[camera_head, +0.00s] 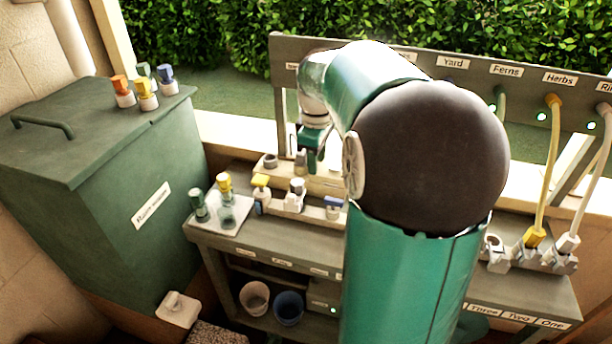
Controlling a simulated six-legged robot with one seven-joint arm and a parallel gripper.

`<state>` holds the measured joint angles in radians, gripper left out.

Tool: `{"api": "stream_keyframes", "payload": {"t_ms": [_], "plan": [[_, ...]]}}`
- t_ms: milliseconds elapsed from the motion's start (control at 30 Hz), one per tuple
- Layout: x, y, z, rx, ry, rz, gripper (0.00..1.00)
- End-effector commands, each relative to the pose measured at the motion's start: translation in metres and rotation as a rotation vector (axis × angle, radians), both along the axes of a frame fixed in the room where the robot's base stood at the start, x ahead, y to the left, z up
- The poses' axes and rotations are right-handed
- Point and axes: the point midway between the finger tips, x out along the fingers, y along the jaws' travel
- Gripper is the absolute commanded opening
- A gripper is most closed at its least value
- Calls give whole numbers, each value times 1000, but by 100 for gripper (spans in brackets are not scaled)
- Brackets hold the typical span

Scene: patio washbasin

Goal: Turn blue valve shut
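A small valve with a blue handle (333,204) stands on the bench, partly hidden beside my arm. To its left are a valve with a white handle (296,188) and one with a yellow handle (261,184). My gripper (311,164) is above and a little behind this row, pointing down, apart from the blue handle as far as I can see. My arm's large dark joint and green links hide the middle of the bench. The gripper's fingers are small and overlapping here, so their opening is unclear.
A green lidded box (150,190) stands at left with several coloured-top fittings on it. A light tray (222,216) holds a yellow-top and a green-top fitting. At right, a yellow hose (550,170) and a white hose (597,180) run down to bench fittings. Two pots sit below.

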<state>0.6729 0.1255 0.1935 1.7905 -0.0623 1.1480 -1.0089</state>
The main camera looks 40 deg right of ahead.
Motion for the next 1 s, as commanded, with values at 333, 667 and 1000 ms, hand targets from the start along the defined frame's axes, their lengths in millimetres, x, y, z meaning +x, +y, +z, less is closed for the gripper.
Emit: {"api": "stream_keyframes", "payload": {"t_ms": [333,667,1000], "plan": [[7,-74,-37,65,60,108,37],[5,-74,-85,66,63,108,37],[4,-73,-150,67,62,107,37]]}}
